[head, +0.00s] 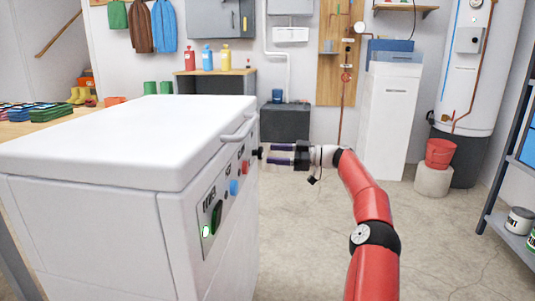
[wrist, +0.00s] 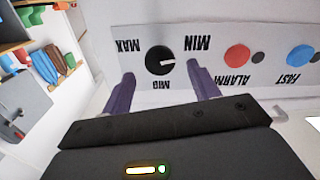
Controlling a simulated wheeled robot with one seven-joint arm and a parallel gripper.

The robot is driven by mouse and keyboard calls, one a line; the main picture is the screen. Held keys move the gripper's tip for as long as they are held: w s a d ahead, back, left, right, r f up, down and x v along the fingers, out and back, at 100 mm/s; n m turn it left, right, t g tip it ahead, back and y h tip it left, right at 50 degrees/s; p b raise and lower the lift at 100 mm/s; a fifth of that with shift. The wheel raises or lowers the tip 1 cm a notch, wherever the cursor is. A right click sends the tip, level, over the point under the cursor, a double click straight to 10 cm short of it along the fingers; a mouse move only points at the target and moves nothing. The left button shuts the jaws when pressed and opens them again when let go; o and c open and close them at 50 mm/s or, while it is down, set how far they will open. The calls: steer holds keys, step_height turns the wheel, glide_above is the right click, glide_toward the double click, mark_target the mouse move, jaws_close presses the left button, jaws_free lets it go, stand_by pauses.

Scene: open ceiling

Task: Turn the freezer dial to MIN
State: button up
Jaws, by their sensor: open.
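The white chest freezer (head: 100,140) stands at the left in the head view, its lid shut. Its control strip (wrist: 185,85) shows upside down in the wrist view. The dial (wrist: 158,60) is a round black knob with a white pointer mark aimed right. The MIN label (wrist: 198,42) is to its upper right, MAX to its upper left and MID below it. The pointer lies nearer MIN than MID. My gripper (wrist: 161,74) is open, its purple fingers on either side of the dial; contact cannot be told. In the head view my gripper (head: 268,153) is at the freezer's front.
A red ALARM button (wrist: 237,56) and a blue FAST button (wrist: 299,56) are right of the dial in the wrist view. A lid handle (head: 238,129) juts out above the strip. The floor (head: 300,240) right of the freezer is clear.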

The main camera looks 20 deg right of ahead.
steer(key=v, duration=0.4)
steer(key=shift+d, duration=0.1)
stand_by(0.4)
